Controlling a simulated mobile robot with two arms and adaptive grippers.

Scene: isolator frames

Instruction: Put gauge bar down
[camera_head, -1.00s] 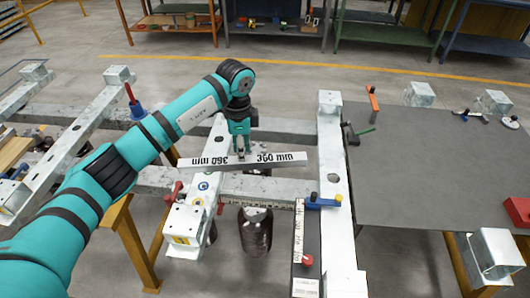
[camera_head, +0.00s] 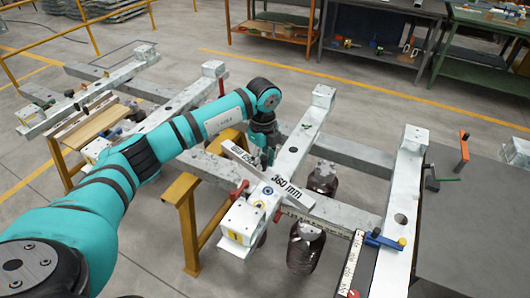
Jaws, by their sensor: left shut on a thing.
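The gauge bar (camera_head: 291,192) is a pale flat bar marked "360 mm" at both ends. It slants across the picture from upper left to lower right, over a white frame beam (camera_head: 303,138). My left gripper (camera_head: 265,163) is shut on the bar near its middle, from above. The fingertips are partly hidden by the gripper body and the bar. I cannot tell whether the bar touches the beam under it. My right gripper is not in view.
A red-handled clamp (camera_head: 238,191) is close to the bar's left. A blue clamp (camera_head: 384,240) sits on the right beam (camera_head: 405,195). Dark brown cylinders (camera_head: 305,248) stand below the frame. Yellow trestle legs (camera_head: 188,222) stand beneath. Shelved benches (camera_head: 385,35) line the back.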

